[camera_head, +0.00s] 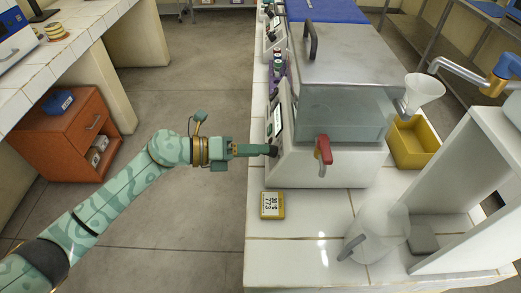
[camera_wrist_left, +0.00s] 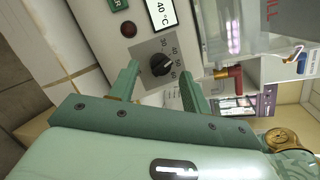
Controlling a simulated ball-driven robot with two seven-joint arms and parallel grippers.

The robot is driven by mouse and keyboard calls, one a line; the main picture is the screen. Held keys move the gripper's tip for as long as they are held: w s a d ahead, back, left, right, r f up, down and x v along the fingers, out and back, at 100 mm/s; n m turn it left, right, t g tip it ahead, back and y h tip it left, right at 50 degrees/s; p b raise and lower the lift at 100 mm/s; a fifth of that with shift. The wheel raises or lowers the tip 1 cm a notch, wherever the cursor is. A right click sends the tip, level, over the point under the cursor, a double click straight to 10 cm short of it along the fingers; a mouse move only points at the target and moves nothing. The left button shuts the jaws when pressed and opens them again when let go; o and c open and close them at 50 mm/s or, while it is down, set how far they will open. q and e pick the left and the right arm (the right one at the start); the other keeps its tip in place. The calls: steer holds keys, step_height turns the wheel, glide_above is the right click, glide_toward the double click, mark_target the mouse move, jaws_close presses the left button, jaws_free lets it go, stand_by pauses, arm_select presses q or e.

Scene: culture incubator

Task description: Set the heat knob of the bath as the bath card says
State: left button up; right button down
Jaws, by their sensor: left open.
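The white bath (camera_head: 310,165) with its clear tank and grey lid stands on the tiled bench. Its black heat knob (camera_wrist_left: 161,65) shows in the left wrist view, on a grey dial plate with printed numbers, below a display (camera_wrist_left: 160,14) reading 40 °C. My left gripper (camera_head: 270,150) is at the bath's front panel. In the left wrist view it (camera_wrist_left: 160,86) is open, its fingers to either side of the knob with gaps showing. The knob's exact pointer setting is too small to tell. A yellow-edged card or block (camera_head: 271,205) with dark print lies on the bench; I cannot tell whether it is the bath card.
A red-handled tap (camera_head: 323,150) sticks out from the bath's side. A clear jug (camera_head: 378,235), a yellow bin (camera_head: 413,142) and a white shelf stand to the right. An orange cabinet (camera_head: 72,135) stands at left.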

arm_select(q)
steer(key=shift+x, duration=1.05)
steer(key=c, duration=1)
steer(key=shift+r+p, duration=0.2)
steer(key=shift+p, duration=0.35)
steer(key=n+y+p, duration=0.1)
steer(key=n+p, duration=0.2)
steer(key=p, duration=0.2)
steer(key=n+y+p, duration=0.1)
steer(key=n+p, duration=0.2)
steer(key=p, duration=0.3)
steer(key=shift+s+r+n+t, duration=0.15)
steer(key=shift+r+n+t, duration=0.1)
steer(key=shift+n+t, duration=0.15)
steer(key=shift+f+n+p, duration=0.2)
steer(key=shift+n+p, duration=0.6)
steer(key=shift+p, duration=0.2)
arm_select(e)
steer(key=w+r, duration=0.3)
steer(key=r, duration=1)
steer(key=shift+r+t, duration=0.4)
arm_select(q)
steer(key=o, duration=1)
arm_select(e)
steer(key=shift+d, duration=0.1)
